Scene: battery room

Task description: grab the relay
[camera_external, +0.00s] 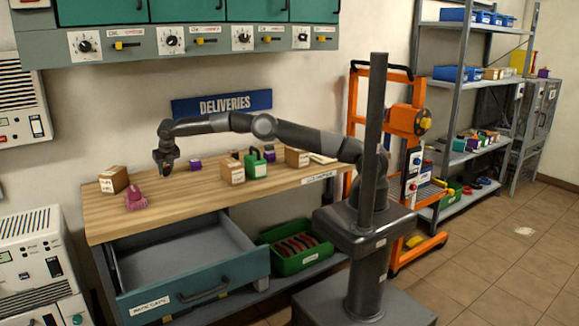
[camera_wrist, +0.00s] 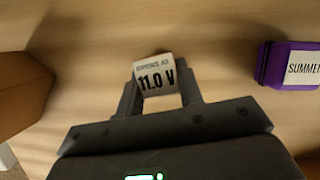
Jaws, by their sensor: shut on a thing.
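My gripper (camera_external: 166,168) hangs low over the left part of the wooden bench top (camera_external: 180,205), pointing down. In the wrist view its fingers (camera_wrist: 161,90) are shut on a small block (camera_wrist: 156,74) with a white label face reading "11.0 V". No print I can read names it as the relay. In the outside view my gripper mostly hides this block. Whether it touches the bench is hard to tell. A purple block (camera_wrist: 286,66) with a white label stands to the right, apart from the fingers; it also shows in the outside view (camera_external: 196,165).
A cardboard box (camera_external: 113,180) and a pink object (camera_external: 135,200) are left of my gripper. More boxes (camera_external: 232,172) and a green object (camera_external: 256,166) stand to the right. The blue drawer (camera_external: 195,285) below is open. A green bin (camera_external: 295,260) sits beside it.

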